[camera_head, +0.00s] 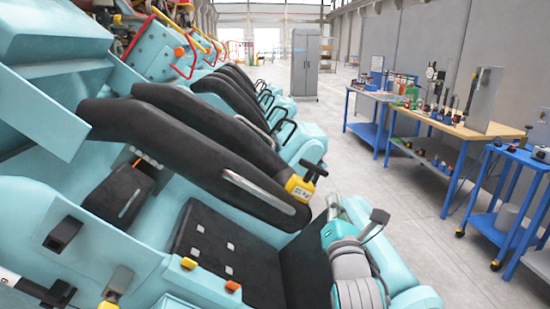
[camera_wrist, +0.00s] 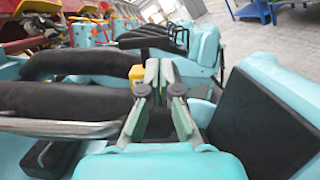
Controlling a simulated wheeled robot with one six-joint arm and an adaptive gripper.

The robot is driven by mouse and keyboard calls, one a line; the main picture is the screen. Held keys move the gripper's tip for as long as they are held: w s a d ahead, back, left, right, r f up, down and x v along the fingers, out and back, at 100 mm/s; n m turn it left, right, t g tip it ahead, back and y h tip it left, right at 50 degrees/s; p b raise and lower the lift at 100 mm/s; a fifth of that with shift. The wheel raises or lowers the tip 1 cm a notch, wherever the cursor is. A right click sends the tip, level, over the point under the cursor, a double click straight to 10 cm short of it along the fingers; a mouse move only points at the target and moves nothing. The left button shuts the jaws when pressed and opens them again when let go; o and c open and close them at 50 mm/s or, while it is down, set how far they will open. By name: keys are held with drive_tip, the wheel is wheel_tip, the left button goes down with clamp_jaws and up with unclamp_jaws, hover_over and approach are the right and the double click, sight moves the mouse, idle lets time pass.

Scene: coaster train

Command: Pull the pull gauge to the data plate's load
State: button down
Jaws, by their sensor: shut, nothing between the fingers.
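The yellow pull gauge (camera_head: 299,188) with a small light display sits at the near end of a black padded lap bar (camera_head: 245,160). A black T-shaped handle (camera_head: 313,170) rises from it. My gripper (camera_head: 333,205) is just right of the gauge, apart from it in the head view. In the wrist view, my gripper (camera_wrist: 159,68) is shut and empty, its fingertips close together. The yellow gauge (camera_wrist: 137,75) shows just left of and partly behind the left finger there. I cannot make out a data plate.
Turquoise coaster cars with black seats (camera_head: 205,245) and more lap bars fill the left. A grey cabinet (camera_head: 305,62) stands at the back. A wooden-topped workbench (camera_head: 455,128) with tools and a blue cart (camera_head: 515,160) stand at right. The floor between is clear.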

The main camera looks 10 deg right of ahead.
drive_tip(key=s+f+m+g+y, duration=0.1)
drive_tip(key=s+f+m, duration=0.5)
drive_tip(key=s+f, duration=0.6)
drive_tip(key=s+f+m+g+y, duration=0.15)
drive_tip(key=s+f+m, duration=0.45)
drive_tip(key=s+f, duration=0.6)
drive_tip(key=s+f+m+g, duration=0.1)
drive_tip(key=s+f+m, duration=0.1)
drive_tip(key=s+m, duration=0.6)
drive_tip(key=s+f+m+g, duration=0.2)
drive_tip(key=s+m, duration=0.6)
drive_tip(key=s, duration=1.1)
drive_tip(key=shift+s+a+f, duration=0.15)
drive_tip(key=shift+a+f, duration=0.2)
drive_tip(key=shift+f, duration=0.4)
